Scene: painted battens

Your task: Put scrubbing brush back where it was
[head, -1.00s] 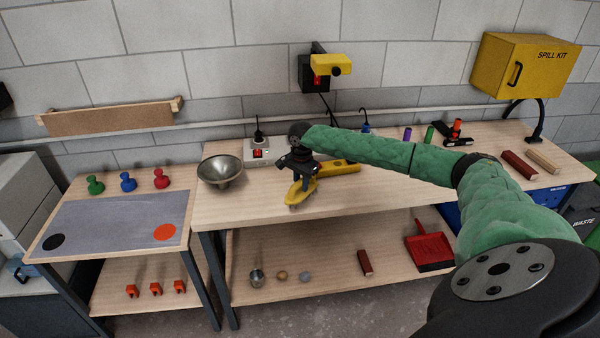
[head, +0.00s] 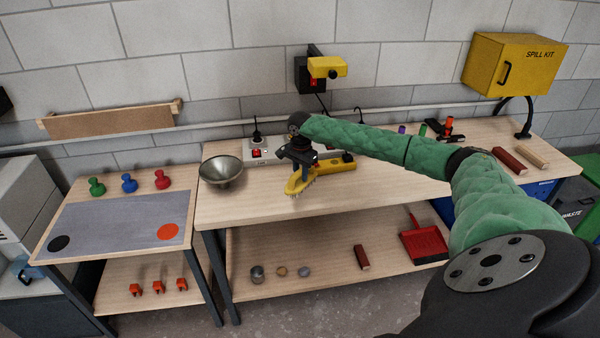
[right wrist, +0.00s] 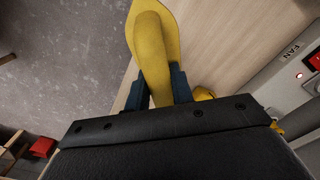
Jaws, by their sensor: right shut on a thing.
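The scrubbing brush (head: 296,184) is yellow with pale bristles. My right gripper (head: 299,172) points down and is shut on the brush's handle. In the right wrist view the yellow brush (right wrist: 153,50) lies between the two dark fingers (right wrist: 158,88). Whether the brush touches the bench top (head: 385,193) I cannot tell. My left gripper is not in view.
A metal bowl (head: 221,171) stands left of the brush. A yellow tool (head: 335,165) lies close behind it, with a power strip (head: 262,152) at the back. Red (head: 509,160) and pale (head: 543,160) battens lie at the right. The bench's front right part is clear.

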